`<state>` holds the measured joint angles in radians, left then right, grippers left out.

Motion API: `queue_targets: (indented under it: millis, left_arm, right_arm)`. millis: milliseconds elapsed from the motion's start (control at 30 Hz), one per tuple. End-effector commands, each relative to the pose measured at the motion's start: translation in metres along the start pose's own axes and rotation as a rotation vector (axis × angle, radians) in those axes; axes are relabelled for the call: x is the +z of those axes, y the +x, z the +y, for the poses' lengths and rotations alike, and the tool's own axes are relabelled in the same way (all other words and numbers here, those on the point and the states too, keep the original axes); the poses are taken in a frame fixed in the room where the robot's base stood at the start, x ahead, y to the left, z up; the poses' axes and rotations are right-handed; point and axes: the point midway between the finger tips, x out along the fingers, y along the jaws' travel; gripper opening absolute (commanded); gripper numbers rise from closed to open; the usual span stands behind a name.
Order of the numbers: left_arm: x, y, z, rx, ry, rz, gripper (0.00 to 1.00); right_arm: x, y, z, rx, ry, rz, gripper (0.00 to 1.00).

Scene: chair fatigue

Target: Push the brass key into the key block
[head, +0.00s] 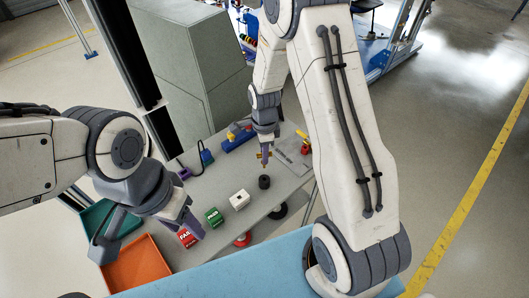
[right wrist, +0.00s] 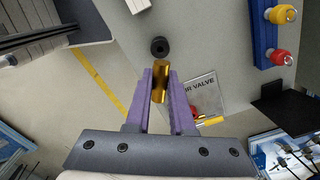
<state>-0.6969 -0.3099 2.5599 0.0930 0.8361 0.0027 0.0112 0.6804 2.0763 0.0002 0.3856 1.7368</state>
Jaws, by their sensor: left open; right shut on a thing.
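The brass key (head: 264,164) is held upright in my right gripper (head: 264,154), above the grey table. In the right wrist view the brass key (right wrist: 160,82) shows as a gold cylinder between the purple fingers of my right gripper (right wrist: 161,76), which are shut on it. A small black round block (head: 264,182) with a dark hole stands just below and apart from the key; I take it as the key block. It also shows just beyond the key's tip in the right wrist view (right wrist: 159,47). My left gripper (head: 188,218) is open and empty near the red box.
A white block (head: 239,200) with a hole, a green box (head: 214,217) and a red box (head: 187,238) stand on the table (head: 222,180). A printed sheet (right wrist: 203,95) lies near the key. An orange bin (head: 139,264) is at the lower left. A blue rack (right wrist: 264,35) holds coloured knobs.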

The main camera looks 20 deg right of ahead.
Motion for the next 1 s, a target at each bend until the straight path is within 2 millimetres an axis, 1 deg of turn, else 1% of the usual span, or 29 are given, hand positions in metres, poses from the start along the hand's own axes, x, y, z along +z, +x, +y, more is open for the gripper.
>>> queue_targets:
  millis: [167, 600, 767, 1000]
  left_arm:
    - [0.001, 0.01, -0.001, 0.0, 0.0, 0.0, 0.5]
    - [0.002, 0.039, -0.003, 0.0, 0.002, 0.0, 0.5]
    - [0.002, 0.043, -0.003, 0.0, 0.002, 0.0, 0.5]
    - [0.002, 0.042, -0.003, 0.0, 0.002, 0.0, 0.5]
  right_arm:
    - [0.0, 0.012, 0.0, 0.0, -0.001, 0.0, 0.0]
    - [0.0, 0.052, 0.0, 0.0, -0.001, 0.0, 0.0]
    - [0.0, 0.058, 0.0, -0.001, -0.001, 0.0, 0.0]
    - [0.0, 0.058, 0.0, -0.001, -0.001, 0.0, 0.0]
